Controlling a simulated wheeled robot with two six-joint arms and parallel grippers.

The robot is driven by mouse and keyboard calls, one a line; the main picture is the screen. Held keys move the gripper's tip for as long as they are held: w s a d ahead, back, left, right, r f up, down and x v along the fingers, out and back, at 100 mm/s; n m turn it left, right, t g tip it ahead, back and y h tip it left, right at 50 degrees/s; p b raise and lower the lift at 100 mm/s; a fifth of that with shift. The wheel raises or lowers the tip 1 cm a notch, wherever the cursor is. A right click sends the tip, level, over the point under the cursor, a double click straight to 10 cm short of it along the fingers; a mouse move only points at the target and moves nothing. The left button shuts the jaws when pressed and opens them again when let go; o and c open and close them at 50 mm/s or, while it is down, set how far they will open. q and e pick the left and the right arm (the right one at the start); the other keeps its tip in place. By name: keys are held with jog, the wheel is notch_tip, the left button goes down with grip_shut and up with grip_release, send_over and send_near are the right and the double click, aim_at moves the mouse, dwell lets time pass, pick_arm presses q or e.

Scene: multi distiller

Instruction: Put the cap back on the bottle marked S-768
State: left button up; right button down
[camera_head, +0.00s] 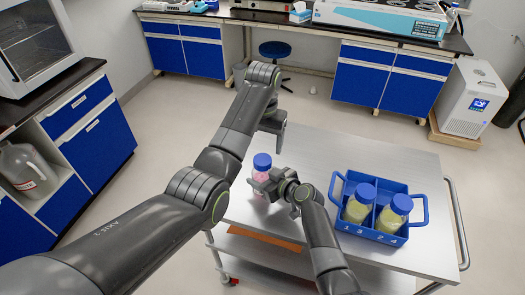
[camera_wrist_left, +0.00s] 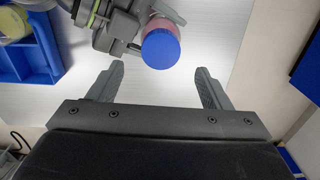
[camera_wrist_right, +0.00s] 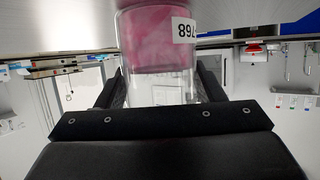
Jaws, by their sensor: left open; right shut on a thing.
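The bottle (camera_wrist_right: 160,55) holds pink liquid, and its label shows 768 upside down in the right wrist view. My right gripper (camera_head: 268,184) is shut on this bottle from its right side in the head view. The blue cap (camera_head: 262,161) sits at the bottle's top; whether it is screwed down I cannot tell. The cap (camera_wrist_left: 160,48) also shows in the left wrist view, with some pink of the bottle behind it. My left gripper (camera_wrist_left: 160,78) is open and empty, its fingers apart from the cap, which lies just beyond the fingertips' gap.
A blue rack (camera_head: 388,237) on the metal cart (camera_head: 325,155) holds two bottles (camera_head: 358,205) of yellowish liquid with blue caps, to the right of my right gripper. The cart's top is clear behind the rack. Blue cabinets (camera_head: 190,50) stand at the back and left.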

pick_arm(q)
jog(key=shift+a+r, duration=0.15)
jog(key=shift+r, duration=0.35)
pick_arm(e)
jog(key=shift+w, duration=0.1)
jog(key=shift+c, duration=1.4)
grip_release()
jog(key=shift+d, duration=0.1)
pick_arm(q)
notch_tip(320, 180, down, 2)
jog(key=shift+f+b, duration=0.1)
jog(key=shift+b, duration=0.95)
pick_arm(e)
jog(key=v, duration=1.7)
jog(key=shift+s, duration=0.2)
jog(key=shift+r, duration=0.1)
